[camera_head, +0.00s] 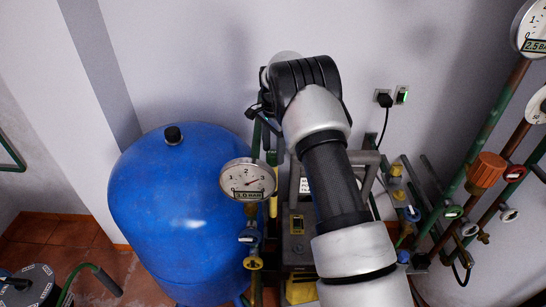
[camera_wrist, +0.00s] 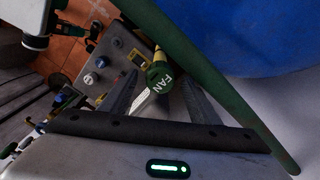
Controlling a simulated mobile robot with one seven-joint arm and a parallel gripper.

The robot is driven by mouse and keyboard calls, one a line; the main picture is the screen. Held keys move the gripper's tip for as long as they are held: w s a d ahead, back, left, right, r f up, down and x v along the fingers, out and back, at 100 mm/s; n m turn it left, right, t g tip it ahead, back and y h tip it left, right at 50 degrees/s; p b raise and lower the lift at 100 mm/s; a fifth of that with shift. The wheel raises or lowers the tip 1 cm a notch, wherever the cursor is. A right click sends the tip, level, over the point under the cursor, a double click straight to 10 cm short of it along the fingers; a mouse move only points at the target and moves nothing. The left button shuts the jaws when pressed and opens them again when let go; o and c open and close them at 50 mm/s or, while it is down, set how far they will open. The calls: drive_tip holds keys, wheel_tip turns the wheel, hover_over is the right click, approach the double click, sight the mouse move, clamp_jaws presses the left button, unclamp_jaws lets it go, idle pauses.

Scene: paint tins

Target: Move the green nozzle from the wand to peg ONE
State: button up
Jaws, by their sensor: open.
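The green nozzle (camera_wrist: 159,77), marked FAN, shows in the wrist view at the end of a yellow wand (camera_wrist: 157,54). My gripper (camera_wrist: 160,86) is open, with one finger to each side of the nozzle. I cannot tell whether either finger touches it. In the head view a small green tip (camera_head: 272,158) above a yellow rod (camera_head: 273,205) looks like the nozzle on its wand, just left of my arm. My gripper cannot be made out in the head view. I cannot make out peg ONE in either view.
A large blue tank (camera_head: 185,215) stands left of my arm, with a round gauge (camera_head: 248,180) at its right. A grey and yellow machine (camera_head: 298,245) is partly behind my arm. Pipes with an orange cap (camera_head: 486,171) and gauges fill the right. A green pipe (camera_wrist: 205,75) crosses close in the wrist view.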

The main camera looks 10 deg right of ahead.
sight(273, 153)
wheel_tip(273, 153, down, 2)
drive_tip(key=shift+f, duration=0.1)
drive_tip(key=c, duration=1.1)
wheel_tip(273, 153, up, 10)
drive_tip(key=shift+r+b, duration=0.1)
drive_tip(key=shift+b, duration=0.2)
drive_tip(key=shift+c, duration=0.2)
